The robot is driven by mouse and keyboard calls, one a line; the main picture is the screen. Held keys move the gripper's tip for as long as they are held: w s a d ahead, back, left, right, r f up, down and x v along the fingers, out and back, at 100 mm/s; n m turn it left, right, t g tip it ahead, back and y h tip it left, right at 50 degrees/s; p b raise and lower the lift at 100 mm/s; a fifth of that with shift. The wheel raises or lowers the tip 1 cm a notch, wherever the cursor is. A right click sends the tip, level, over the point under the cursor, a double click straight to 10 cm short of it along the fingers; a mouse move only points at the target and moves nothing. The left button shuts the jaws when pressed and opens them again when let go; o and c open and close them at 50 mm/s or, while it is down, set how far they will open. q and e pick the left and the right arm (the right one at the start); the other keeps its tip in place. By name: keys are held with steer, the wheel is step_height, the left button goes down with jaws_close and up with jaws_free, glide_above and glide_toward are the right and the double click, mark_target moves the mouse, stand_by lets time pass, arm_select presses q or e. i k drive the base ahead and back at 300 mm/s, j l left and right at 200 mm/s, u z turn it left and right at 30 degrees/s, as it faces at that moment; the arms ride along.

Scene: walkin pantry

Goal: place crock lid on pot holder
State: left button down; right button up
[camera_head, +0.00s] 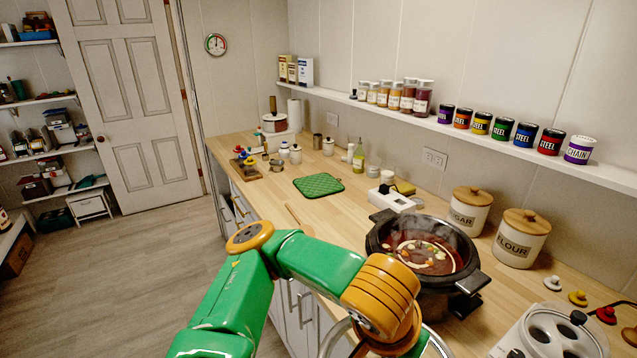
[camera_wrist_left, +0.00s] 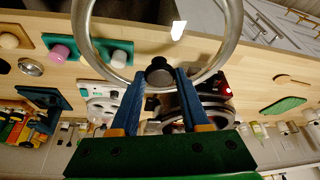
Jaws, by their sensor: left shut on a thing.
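The crock lid is clear with a metal rim and a dark knob. Part of its rim (camera_head: 333,338) shows behind my arm at the bottom of the head view, and it fills the top middle of the left wrist view (camera_wrist_left: 226,52). My left gripper (camera_wrist_left: 159,76) is shut on the lid's knob and holds the lid in front of the crock; the arm hides the gripper in the head view. The green quilted pot holder (camera_head: 318,184) lies flat and bare on the counter; it also shows at the right of the left wrist view (camera_wrist_left: 283,105). My right gripper is not in view.
The black crock (camera_head: 470,282) stands uncovered and steaming, full of stew. A white device (camera_head: 392,199) lies behind it. Sugar (camera_head: 470,210) and flour (camera_head: 519,238) canisters stand at the wall. A wooden spoon (camera_head: 296,216) lies near the counter's front edge.

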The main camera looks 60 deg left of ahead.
mark_target(321, 184)
steer(key=j, duration=0.55)
steer(key=k+j+z, duration=0.15)
steer(key=j, duration=0.45)
steer(key=k+j, duration=0.1)
steer(key=j, duration=0.45)
steer(key=k+j+z, duration=0.1)
steer(key=j, duration=0.45)
steer(key=i+j, duration=0.15)
steer(key=j, duration=0.2)
steer(key=i+j+z, duration=0.15)
steer(key=j, duration=0.2)
steer(key=i+j, duration=0.1)
steer(key=j, duration=0.3)
steer(key=i+j+z, duration=0.1)
steer(key=j, duration=0.25)
steer(key=i+j+z, duration=0.1)
steer(key=j, duration=0.3)
